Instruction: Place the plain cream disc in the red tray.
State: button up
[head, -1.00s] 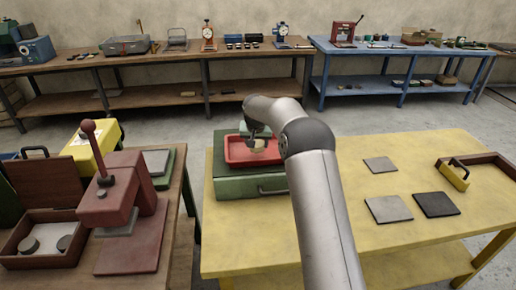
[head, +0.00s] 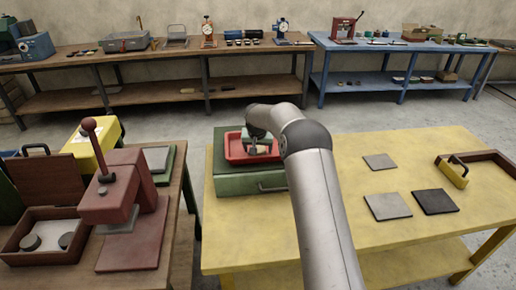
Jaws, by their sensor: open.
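The red tray (head: 234,150) sits on top of a green box with a front handle, at the left end of the yellow table. My gripper (head: 258,150) is open and points down over the inside of the tray. My arm and gripper cover the tray's middle and right side. I cannot clearly make out the cream disc now; a cream round patch showed at the gripper a second ago, and that spot is now largely covered by the gripper.
The green box (head: 240,184) stands under the tray. A red press (head: 122,190) stands on the brown table at left.

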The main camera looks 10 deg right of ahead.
jog(key=shift+r, duration=0.35)
jog(key=b+v, duration=0.2)
jog(key=v, duration=1)
jog(key=s+r+n+g, duration=0.1)
jog(key=s+r, duration=0.1)
jog(key=s, duration=0.9)
jog(key=s+r+n+g, duration=0.1)
jog(key=s+r, duration=0.1)
jog(key=s, duration=0.8)
jog(key=s+f, duration=0.3)
jog(key=s, duration=1)
jog(key=s+f+g+y, duration=0.1)
jog(key=s+f, duration=0.2)
jog(key=s, duration=1.1)
jog(key=shift+d+n+g, duration=0.3)
jog(key=shift+d+n, duration=0.1)
jog(key=shift+d, duration=0.05)
